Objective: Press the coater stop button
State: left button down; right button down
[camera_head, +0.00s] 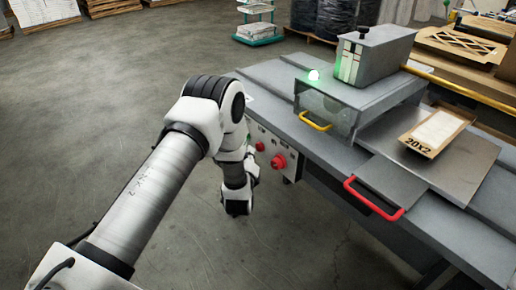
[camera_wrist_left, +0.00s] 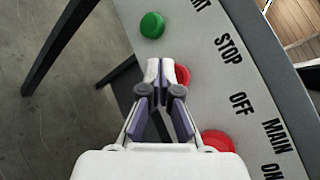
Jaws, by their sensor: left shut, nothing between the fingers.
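The coater's front panel (camera_head: 290,165) carries its controls. In the left wrist view, a red button (camera_wrist_left: 183,75) sits beside the printed word STOP, partly hidden behind my fingers. My left gripper (camera_wrist_left: 160,68) is shut and empty, its fingertips overlapping the left edge of that red button. I cannot tell whether they touch it. A green button (camera_wrist_left: 152,25) lies beyond the fingertips. In the head view, my left arm reaches down to the panel's left end and hides the fingertips. My right gripper is not in view.
A larger red knob (camera_head: 278,161) sits near the OFF and MAIN lettering; it also shows in the left wrist view (camera_wrist_left: 218,141). A boxed filter (camera_head: 436,130) lies on the coater's top plate. A red handle (camera_head: 373,198) sticks out in front. Open floor lies left.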

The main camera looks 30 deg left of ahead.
pick_arm(q)
jog(key=shift+w, duration=0.1)
jog(key=shift+w+d, duration=0.15)
jog(key=shift+w, duration=0.1)
dwell(0.3)
jog(key=shift+w+d, duration=0.2)
jog(key=shift+w, duration=0.3)
dwell(0.6)
jog(key=shift+s, duration=0.1)
jog(key=shift+s+a+p, duration=0.35)
jog(key=shift+s+p, duration=0.05)
jog(key=shift+s, duration=0.4)
jog(key=shift+s+a+p, duration=0.35)
jog(key=shift+s+p, duration=0.1)
jog(key=shift+s, duration=0.3)
jog(key=shift+s+a+p, duration=0.3)
jog(key=shift+s+p, duration=0.1)
jog(key=shift+s, duration=0.4)
jog(key=shift+s+a+p, duration=0.35)
jog(key=shift+s+p, duration=0.1)
jog(key=shift+s, duration=0.3)
